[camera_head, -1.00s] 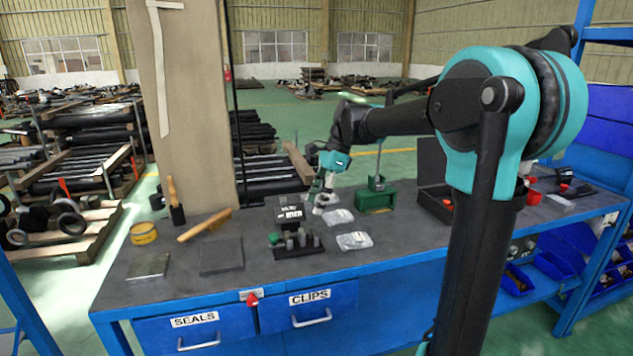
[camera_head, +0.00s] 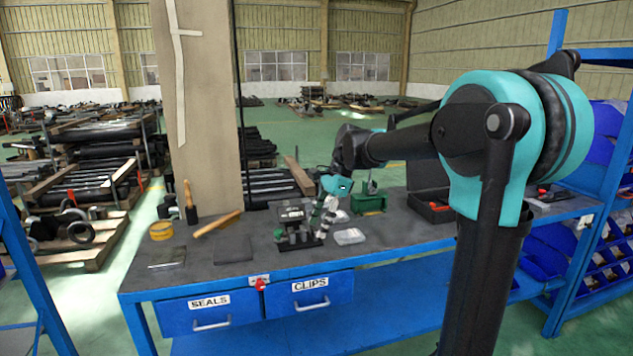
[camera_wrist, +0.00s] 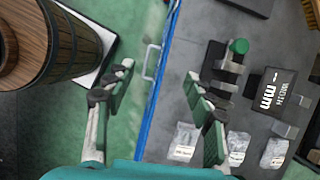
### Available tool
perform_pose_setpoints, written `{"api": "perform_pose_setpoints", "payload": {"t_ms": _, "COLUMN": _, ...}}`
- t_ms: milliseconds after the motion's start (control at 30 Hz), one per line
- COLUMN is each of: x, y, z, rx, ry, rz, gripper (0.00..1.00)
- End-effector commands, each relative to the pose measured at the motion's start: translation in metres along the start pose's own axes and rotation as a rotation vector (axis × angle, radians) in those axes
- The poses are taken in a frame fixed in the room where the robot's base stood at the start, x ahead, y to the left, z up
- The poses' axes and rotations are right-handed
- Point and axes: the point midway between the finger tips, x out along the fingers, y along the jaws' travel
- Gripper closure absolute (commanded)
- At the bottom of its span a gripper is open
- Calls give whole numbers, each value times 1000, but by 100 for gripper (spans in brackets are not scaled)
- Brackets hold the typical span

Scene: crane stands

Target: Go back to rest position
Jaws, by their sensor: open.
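My gripper (camera_head: 323,222) hangs over the workbench (camera_head: 215,275), above the right part of the small items on its top. In the wrist view my gripper (camera_wrist: 160,105) has its two fingers wide apart with nothing between them. The bench's front edge and a drawer handle (camera_wrist: 152,62) show below the gap. My arm reaches in from the right and is bent down at the wrist. In the head view it hides part of the bench's right side.
Near my gripper are a black holder (camera_head: 300,240), a clear bag (camera_head: 349,236) and a green block (camera_head: 369,201). An open black case (camera_head: 432,205) lies right of these. A wooden barrel (camera_wrist: 75,45) stands before the bench. A pillar (camera_head: 200,110) rises behind it.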

Motion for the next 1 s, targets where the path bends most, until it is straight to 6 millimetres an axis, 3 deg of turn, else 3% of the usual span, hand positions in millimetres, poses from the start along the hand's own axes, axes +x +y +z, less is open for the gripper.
{"api": "perform_pose_setpoints", "payload": {"t_ms": 333, "x": 24, "y": 35, "z": -36, "rx": -202, "ry": 77, "rz": -57, "gripper": 46}}
{"api": "perform_pose_setpoints", "payload": {"t_ms": 567, "x": 53, "y": 81, "z": -77, "rx": -446, "ry": 187, "rz": -96, "gripper": 46}}
{"api": "perform_pose_setpoints", "payload": {"t_ms": 667, "x": 72, "y": 114, "z": -101, "rx": -609, "ry": 268, "rz": -105, "gripper": 46}}
{"api": "perform_pose_setpoints", "payload": {"t_ms": 800, "x": 105, "y": 174, "z": -138, "rx": -883, "ry": 415, "rz": -82, "gripper": 46}}
{"api": "perform_pose_setpoints", "payload": {"t_ms": 1000, "x": 138, "y": 236, "z": -168, "rx": -1170, "ry": 568, "rz": -8, "gripper": 46}}
